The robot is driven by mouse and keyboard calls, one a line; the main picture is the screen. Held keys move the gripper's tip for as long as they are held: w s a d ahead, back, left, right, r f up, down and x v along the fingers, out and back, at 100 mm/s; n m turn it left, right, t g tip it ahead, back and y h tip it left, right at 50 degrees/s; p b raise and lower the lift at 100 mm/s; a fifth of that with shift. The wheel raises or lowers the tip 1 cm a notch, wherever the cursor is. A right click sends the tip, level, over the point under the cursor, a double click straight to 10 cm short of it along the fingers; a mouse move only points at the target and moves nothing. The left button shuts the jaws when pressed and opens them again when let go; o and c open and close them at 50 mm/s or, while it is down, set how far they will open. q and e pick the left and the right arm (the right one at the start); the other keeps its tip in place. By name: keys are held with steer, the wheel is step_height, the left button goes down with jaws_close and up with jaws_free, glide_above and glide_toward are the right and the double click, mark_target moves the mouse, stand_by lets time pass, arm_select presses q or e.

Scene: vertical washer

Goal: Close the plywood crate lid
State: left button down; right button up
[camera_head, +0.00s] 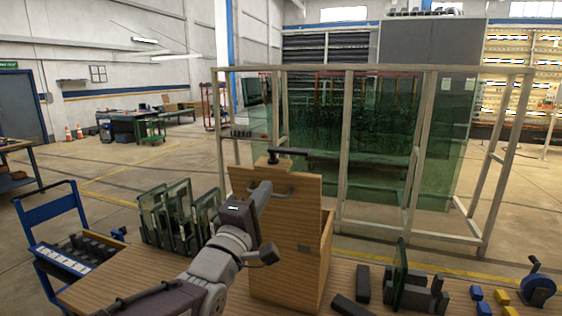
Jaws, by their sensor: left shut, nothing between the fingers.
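The plywood crate (325,255) stands on the wooden bench, right of the picture's centre line at its lower part. A dark bar-shaped fitting (288,152) shows at the lid's top edge. My left gripper (262,192) is shut and empty, in front of the lid's left part, close to the handle. I cannot tell whether it touches the lid. The crate's inside is mostly hidden. My right gripper is out of view.
Glass panes in a rack (168,222) stand left of the crate. Dark blocks (420,295), yellow and blue pieces and a blue reel (538,288) lie right on the bench (105,285). A framed glass stand (375,150) rises behind. A blue cart (48,240) is left.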

arm_select(q)
steer(key=p, duration=0.3)
glide_toward(286, 153)
steer(key=p+x, duration=0.3)
steer(key=x, duration=0.2)
steer(key=shift+w+d+r+p, duration=0.15)
steer(key=shift+w+d+p, duration=0.05)
steer(key=shift+w+p, duration=0.1)
steer(key=shift+w, duration=0.65)
